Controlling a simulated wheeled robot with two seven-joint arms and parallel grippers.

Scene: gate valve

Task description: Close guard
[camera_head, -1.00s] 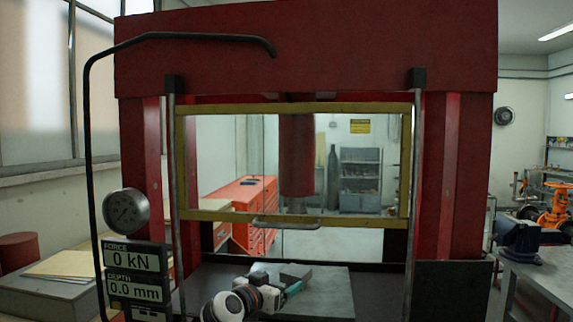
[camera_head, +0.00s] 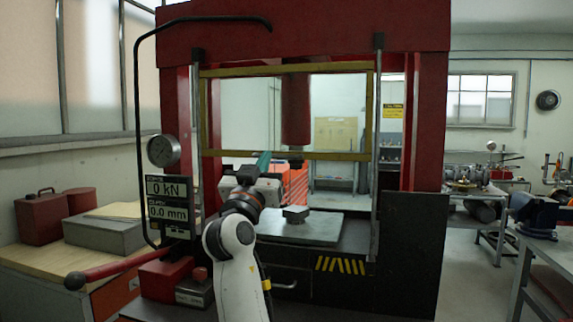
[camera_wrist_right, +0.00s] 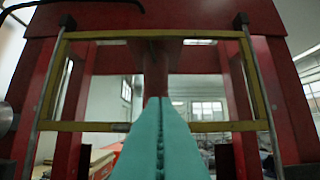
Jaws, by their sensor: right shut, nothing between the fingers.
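The guard (camera_head: 225,155) is a clear panel in a yellow frame on the front of the red press. It hangs raised between two vertical rods, with an open gap between its bottom bar and the press bed (camera_head: 325,233). The bottom bar also shows in the right wrist view (camera_wrist_right: 85,127). My right gripper (camera_head: 264,158) has teal fingers, shut and empty, with tips at about the height of the bottom bar in the head view. The fingers (camera_wrist_right: 160,100) overlap the bar in the right wrist view; I cannot tell whether they touch it. My left gripper is not in view.
The red ram (camera_head: 296,110) hangs behind the guard above a metal block (camera_head: 295,214) on the bed. A gauge (camera_head: 163,150), displays and a bent black bar stand at the left. A red-handled lever (camera_head: 110,270) sticks out lower left. A bench with a blue vise (camera_head: 533,212) is at right.

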